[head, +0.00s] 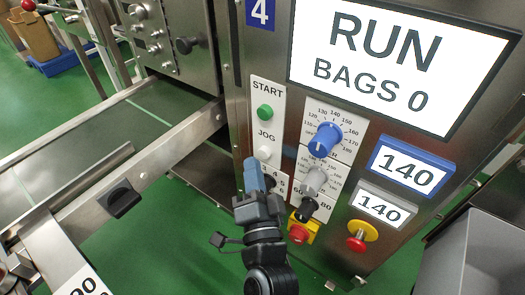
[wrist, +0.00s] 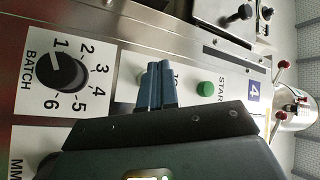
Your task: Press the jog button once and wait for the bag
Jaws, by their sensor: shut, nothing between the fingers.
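The white jog button (head: 263,153) is under the word JOG on the machine's white button plate, below the green start button (head: 265,112). My gripper (head: 252,162) is shut and empty, its blue fingertips just below and left of the jog button. In the wrist view the blue fingertips (wrist: 157,68) cover part of the JOG label and hide most or all of the button; I cannot tell whether they touch it. The display screen (head: 370,65) reads RUN, BAGS 0. No bag is in view.
Below the jog button is the batch dial (wrist: 62,73). To its right are a blue knob (head: 324,139), a grey knob (head: 314,180) and a red-and-yellow emergency button (head: 358,240). A conveyor (head: 130,128) runs at left. A grey bin (head: 478,258) stands at lower right.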

